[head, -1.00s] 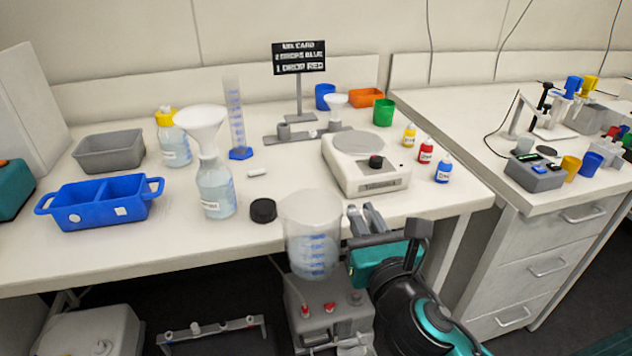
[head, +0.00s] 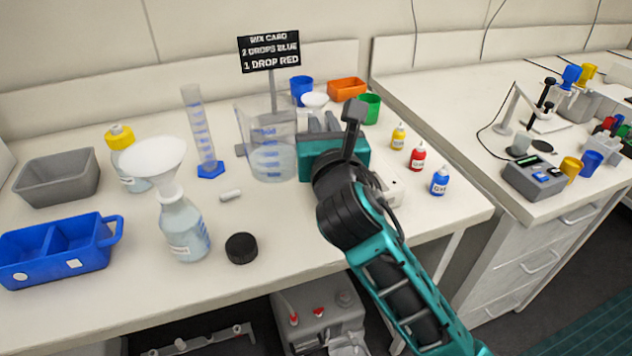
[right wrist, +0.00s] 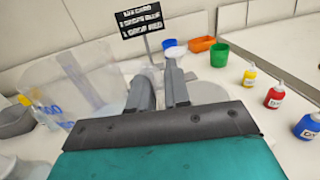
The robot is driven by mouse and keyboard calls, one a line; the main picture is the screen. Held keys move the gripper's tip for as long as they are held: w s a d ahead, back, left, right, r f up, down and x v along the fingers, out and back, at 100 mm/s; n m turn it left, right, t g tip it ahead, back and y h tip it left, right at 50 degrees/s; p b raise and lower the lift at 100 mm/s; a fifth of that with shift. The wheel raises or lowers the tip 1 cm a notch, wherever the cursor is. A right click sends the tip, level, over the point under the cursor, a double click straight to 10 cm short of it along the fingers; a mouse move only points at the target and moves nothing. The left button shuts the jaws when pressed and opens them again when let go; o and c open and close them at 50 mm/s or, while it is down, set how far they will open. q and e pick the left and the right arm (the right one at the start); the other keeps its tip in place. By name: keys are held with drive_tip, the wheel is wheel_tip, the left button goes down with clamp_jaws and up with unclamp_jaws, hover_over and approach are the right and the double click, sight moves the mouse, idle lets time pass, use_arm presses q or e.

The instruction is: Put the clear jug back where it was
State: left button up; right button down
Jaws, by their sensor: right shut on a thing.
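The clear jug (head: 271,158) is a see-through beaker with blue marks, upright over the middle of the bench. It shows large and blurred at the left in the right wrist view (right wrist: 85,85). My right gripper (head: 318,125) is shut on the jug at its right side; its two grey fingers also show in the right wrist view (right wrist: 160,88). I cannot tell whether the jug's base touches the bench. The white stirrer plate (head: 388,184) is mostly hidden behind my right arm. My left gripper is not in view.
A graduated cylinder (head: 200,135) stands left of the jug, with a bottle and funnel (head: 183,228) nearer the front. A black cap (head: 241,248) lies in front. The mix card (head: 269,52) stands behind. Dropper bottles (head: 417,158) stand right of my arm.

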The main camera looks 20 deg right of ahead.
wheel_tip(320, 180, down, 11)
drive_tip(key=b, duration=0.4)
drive_tip(key=shift+f, duration=0.35)
drive_tip(key=shift+f+b, duration=0.15)
drive_tip(key=shift+b, duration=0.15)
drive_tip(key=c, duration=1.1)
unclamp_jaws()
